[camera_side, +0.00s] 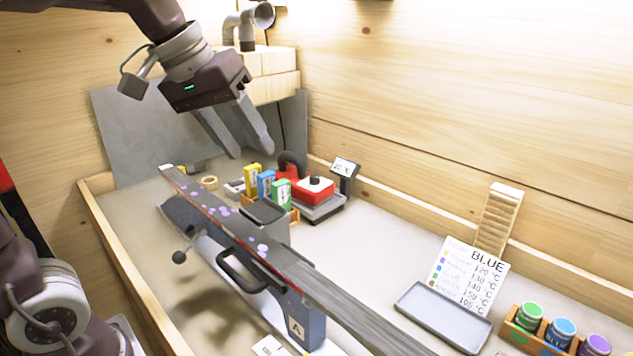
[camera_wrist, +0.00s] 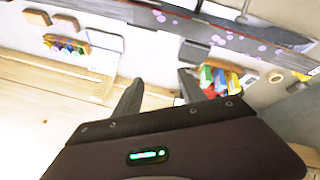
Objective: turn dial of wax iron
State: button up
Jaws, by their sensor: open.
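The wax iron (camera_side: 314,190) is a red block on a grey base in the side view, with a black round dial (camera_side: 315,181) on its top. A small display (camera_side: 344,168) stands just to its right. My gripper (camera_side: 250,148) is open and empty, in the air above and to the left of the iron, with its fingers pointing down and clear of it. In the wrist view my open fingers (camera_wrist: 160,88) show nothing between them. Red shows among coloured boxes right of the fingers there, but I cannot make out the dial.
Yellow, blue and green wax boxes (camera_side: 266,184) stand left of the iron. A long ski (camera_side: 330,296) lies on a stand across the bench in front. A grey tray (camera_side: 443,316), a temperature card (camera_side: 467,272) and several jars (camera_side: 562,331) are at right. The bench between iron and tray is clear.

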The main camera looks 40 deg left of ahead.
aim_at(316, 179)
jog(key=d+f+m+t, duration=0.2)
jog(key=d+f+m, duration=0.1)
jog(key=d, duration=0.3)
jog(key=w+a+f+n+t+y, duration=0.1)
jog(key=w+f+n+t+y, duration=0.2)
jog(key=w, duration=1.8)
jog(key=w+a+f+n+t+y, duration=0.1)
jog(key=w+a+f+n+y, duration=0.35)
jog(key=w+a+f, duration=0.35)
jog(key=s+a+f+n+g+y, duration=0.1)
jog(key=s+a+f+y, duration=0.2)
jog(key=a+f+y, duration=0.55)
jog(key=w+a, duration=0.1)
jog(key=w, duration=0.1)
jog(key=w+a+f, duration=0.1)
jog(key=a, duration=0.1)
jog(key=shift+w+a+f, duration=0.15)
jog(key=shift+w+a, duration=0.05)
jog(key=shift+w, duration=0.2)
